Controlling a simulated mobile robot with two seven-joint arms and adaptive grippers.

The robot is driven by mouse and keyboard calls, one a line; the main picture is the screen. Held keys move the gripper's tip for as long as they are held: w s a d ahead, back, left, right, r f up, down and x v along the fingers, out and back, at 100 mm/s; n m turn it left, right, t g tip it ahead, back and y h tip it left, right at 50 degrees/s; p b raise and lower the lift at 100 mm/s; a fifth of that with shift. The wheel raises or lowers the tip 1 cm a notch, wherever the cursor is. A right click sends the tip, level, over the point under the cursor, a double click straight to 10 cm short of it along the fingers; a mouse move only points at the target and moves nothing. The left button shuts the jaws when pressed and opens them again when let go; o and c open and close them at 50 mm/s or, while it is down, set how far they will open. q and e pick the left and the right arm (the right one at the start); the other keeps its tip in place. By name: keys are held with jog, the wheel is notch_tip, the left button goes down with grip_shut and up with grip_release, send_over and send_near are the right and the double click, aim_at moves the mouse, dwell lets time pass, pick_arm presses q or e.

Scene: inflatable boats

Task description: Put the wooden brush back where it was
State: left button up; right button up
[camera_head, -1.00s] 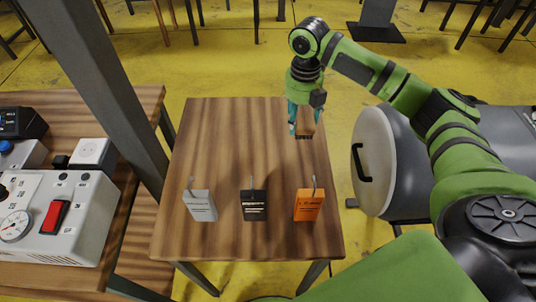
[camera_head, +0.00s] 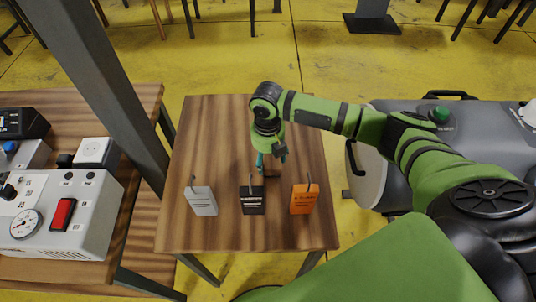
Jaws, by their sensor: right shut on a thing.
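My right gripper (camera_head: 267,166) is shut on the wooden brush (camera_head: 273,173), a small brown piece at its fingertips. Fingers and hand hide most of the brush. The gripper is over the wooden table, just behind the black tag (camera_head: 252,202) and behind and left of the orange tag (camera_head: 303,200). A white tag (camera_head: 202,202) stands to the left. I cannot tell whether the brush touches the tabletop. My left gripper is not in view.
The small wooden table (camera_head: 205,130) is bare at its back and left. A large grey container (camera_head: 395,165) stands to the right.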

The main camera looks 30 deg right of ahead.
aim_at(268, 155)
jog(key=shift+f, duration=0.15)
jog(key=o, duration=1.1)
pick_arm(q)
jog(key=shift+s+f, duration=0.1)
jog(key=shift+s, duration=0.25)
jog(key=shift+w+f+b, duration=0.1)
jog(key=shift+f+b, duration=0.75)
jog(key=shift+b, duration=0.05)
pick_arm(e)
notch_tip(268, 155, up, 12)
jog(key=shift+r, duration=0.2)
